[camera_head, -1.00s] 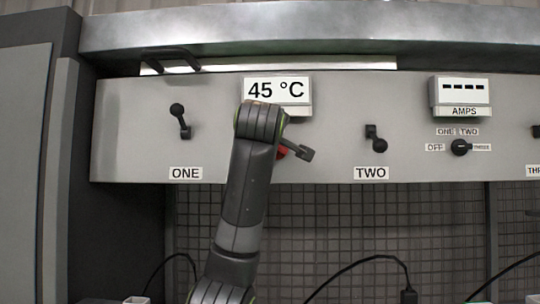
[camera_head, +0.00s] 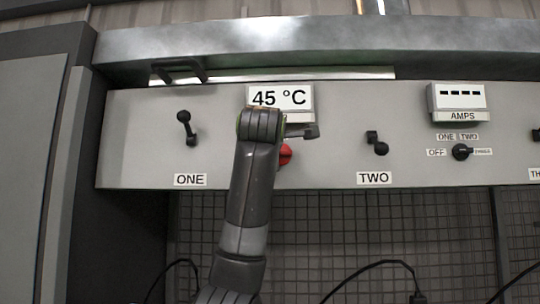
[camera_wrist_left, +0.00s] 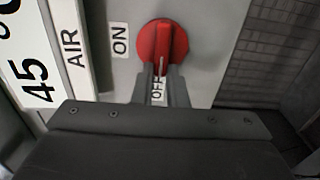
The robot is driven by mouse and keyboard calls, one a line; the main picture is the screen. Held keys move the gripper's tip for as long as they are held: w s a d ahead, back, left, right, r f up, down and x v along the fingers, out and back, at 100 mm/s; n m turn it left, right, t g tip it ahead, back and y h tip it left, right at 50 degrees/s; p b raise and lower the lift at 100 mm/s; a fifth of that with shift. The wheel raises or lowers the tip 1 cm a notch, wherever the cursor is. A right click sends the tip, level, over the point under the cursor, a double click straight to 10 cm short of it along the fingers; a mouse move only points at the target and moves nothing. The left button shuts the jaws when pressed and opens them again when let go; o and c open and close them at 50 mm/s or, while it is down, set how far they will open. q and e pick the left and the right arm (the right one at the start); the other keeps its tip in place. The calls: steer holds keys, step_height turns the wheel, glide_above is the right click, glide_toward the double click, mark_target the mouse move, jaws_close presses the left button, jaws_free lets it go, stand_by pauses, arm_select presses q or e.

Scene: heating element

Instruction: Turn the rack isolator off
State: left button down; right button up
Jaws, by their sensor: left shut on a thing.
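The red rotary knob (camera_wrist_left: 152,42) sits on the grey panel in the left wrist view, with an ON label (camera_wrist_left: 119,40) and an OFF label (camera_wrist_left: 157,92) beside it. Its raised grip carries a white line pointing toward OFF. My left gripper (camera_wrist_left: 162,72) is shut on this grip, one finger on each side, partly around the OFF label. In the head view the red knob (camera_head: 285,154) shows only partly, below the 45 °C display (camera_head: 279,98); my left arm hides the rest and most of the gripper. My right gripper is in neither view.
Black levers ONE (camera_head: 186,128) and TWO (camera_head: 377,143) flank the arm on the panel. A selector (camera_head: 462,152) sits below the AMPS meter (camera_head: 458,101) at right. A metal ledge (camera_head: 320,45) overhangs the panel. Cables hang before the mesh below.

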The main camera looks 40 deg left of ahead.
arm_select(q)
steer(key=shift+f, duration=0.15)
steer(key=c, duration=1.4)
jaws_free()
steer(key=shift+c, duration=0.2)
steer(key=shift+s, duration=0.1)
steer(key=b+v, duration=0.6)
steer(key=v, duration=1.1)
steer(key=shift+s, duration=0.15)
